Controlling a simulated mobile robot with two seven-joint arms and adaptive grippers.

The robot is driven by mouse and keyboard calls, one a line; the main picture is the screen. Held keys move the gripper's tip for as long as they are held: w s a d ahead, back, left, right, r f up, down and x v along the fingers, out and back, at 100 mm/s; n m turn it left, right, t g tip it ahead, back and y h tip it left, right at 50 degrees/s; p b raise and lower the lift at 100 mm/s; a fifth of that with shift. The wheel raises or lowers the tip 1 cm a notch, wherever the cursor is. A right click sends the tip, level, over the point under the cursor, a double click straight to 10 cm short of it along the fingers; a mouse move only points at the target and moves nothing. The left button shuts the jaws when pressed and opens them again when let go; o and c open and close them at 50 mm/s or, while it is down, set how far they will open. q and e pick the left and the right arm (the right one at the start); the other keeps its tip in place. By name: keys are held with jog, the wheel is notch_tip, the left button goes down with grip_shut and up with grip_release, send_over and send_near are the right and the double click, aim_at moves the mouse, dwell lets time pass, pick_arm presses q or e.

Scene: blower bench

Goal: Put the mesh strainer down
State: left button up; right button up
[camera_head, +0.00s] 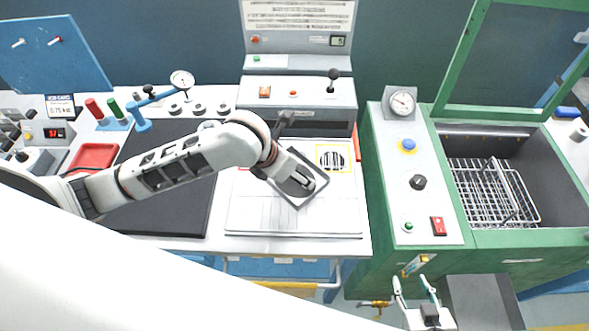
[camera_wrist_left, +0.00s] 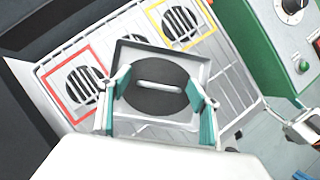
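The mesh strainer (camera_wrist_left: 155,103) is a square grey frame with a dark round mesh and a pale bar handle (camera_wrist_left: 160,87). It lies askew over the white grille panel (camera_wrist_left: 235,85), between a red-outlined grille (camera_wrist_left: 80,85) and a yellow-outlined grille (camera_wrist_left: 182,24). In the head view the strainer (camera_head: 318,185) is partly hidden under my left gripper (camera_head: 297,184). In the left wrist view the left fingers (camera_wrist_left: 158,105) are wide apart, with the handle between them and untouched. My right gripper (camera_head: 416,286) is open and empty at the lower right.
A green machine (camera_head: 375,225) with a wire basket (camera_head: 490,190) stands to the right. A control box (camera_head: 297,92) with a lever is behind the panel. A dark mat (camera_head: 185,205) and a red tray (camera_head: 93,156) are on the left. The panel's front part (camera_head: 290,222) is clear.

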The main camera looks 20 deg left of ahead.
pick_arm(q)
jog(key=shift+r, duration=0.15)
jog(key=v, duration=1.2)
dwell(0.4)
